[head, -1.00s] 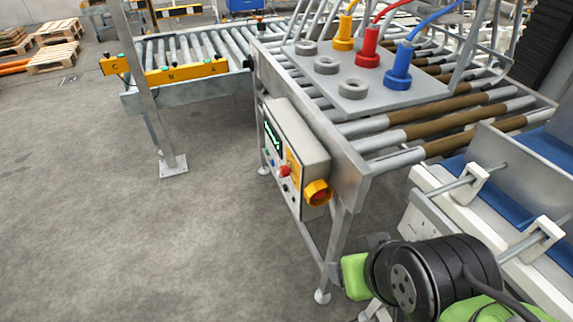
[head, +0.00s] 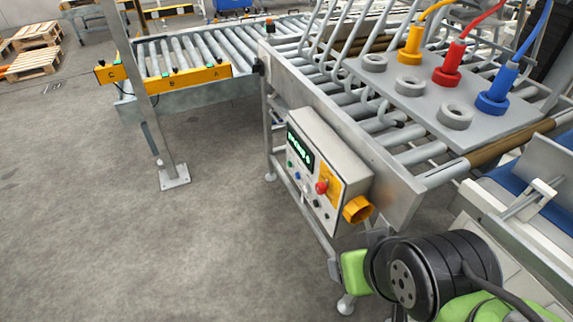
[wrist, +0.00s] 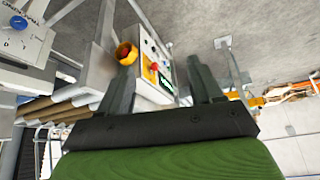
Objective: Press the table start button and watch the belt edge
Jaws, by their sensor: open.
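The control box (head: 318,155) hangs on the near side of the roller table (head: 345,125). I cannot read which button is start. In the wrist view the box (wrist: 155,75) shows beyond and between the fingers of my gripper (wrist: 163,72), which is open and empty. The gripper appears apart from the box. The blue belt (head: 545,165) is at the right edge of the head view, mostly cut off.
A plate on the rollers holds grey rings (head: 455,115) and yellow, red and blue plugs (head: 447,72) with cables. A metal post (head: 150,100) stands left, before a second roller conveyor (head: 200,50) with a yellow lettered bar (head: 170,78). Pallets (head: 35,65) lie far left. Floor left of the box is clear.

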